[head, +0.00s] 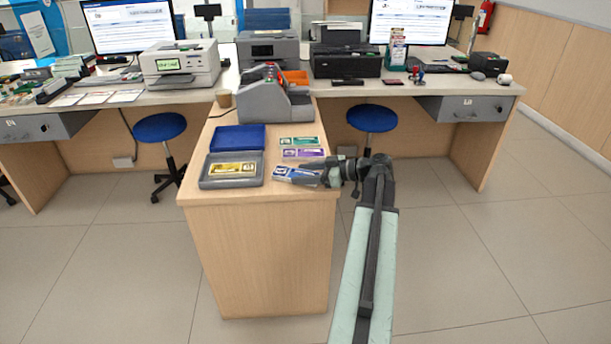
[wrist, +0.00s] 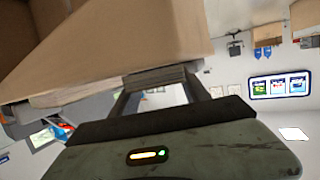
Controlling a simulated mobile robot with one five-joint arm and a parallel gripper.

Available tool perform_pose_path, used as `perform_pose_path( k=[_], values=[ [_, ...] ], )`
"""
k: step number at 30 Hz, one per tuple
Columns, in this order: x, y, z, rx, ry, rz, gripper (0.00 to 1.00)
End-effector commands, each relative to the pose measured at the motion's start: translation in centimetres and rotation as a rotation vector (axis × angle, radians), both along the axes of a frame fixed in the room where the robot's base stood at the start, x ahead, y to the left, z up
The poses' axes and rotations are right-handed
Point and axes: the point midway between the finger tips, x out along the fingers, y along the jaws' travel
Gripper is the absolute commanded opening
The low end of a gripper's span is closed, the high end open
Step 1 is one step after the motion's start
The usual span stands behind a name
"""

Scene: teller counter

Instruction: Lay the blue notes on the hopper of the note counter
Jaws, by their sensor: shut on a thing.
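The blue notes (head: 290,173) are a flat banded bundle at the front right of the wooden counter (head: 255,235). My gripper (head: 314,178) reaches in from the right and is shut on their right end. In the wrist view the stack's edge (wrist: 155,77) shows between my two fingers. I cannot tell whether the bundle touches the counter top. The note counter (head: 262,103) appears to be the grey machine farther back on the same counter, with a sloped top; its hopper is hard to make out at this size.
Green notes (head: 299,142) and purple notes (head: 304,154) lie just behind the blue notes. A grey tray (head: 207,184) with yellow notes and a blue pad (head: 238,137) are to the left. A blue stool (head: 372,118) is at the right.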

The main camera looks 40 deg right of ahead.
Motion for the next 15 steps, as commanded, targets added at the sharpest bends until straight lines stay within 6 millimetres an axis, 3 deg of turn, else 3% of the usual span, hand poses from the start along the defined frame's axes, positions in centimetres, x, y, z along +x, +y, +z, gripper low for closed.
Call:
perform_pose_path(
  k=[1,2,4,15],
  values=[
    [-0.03,-0.04,-0.35,0.000,0.000,-0.001,0.14],
    [-0.04,-0.06,-0.24,0.000,0.000,-0.001,0.59],
    [-0.07,-0.09,-0.17,-0.001,0.000,-0.002,0.76],
    [-0.15,-0.19,0.52,0.000,0.000,-0.003,0.76]
  ],
)
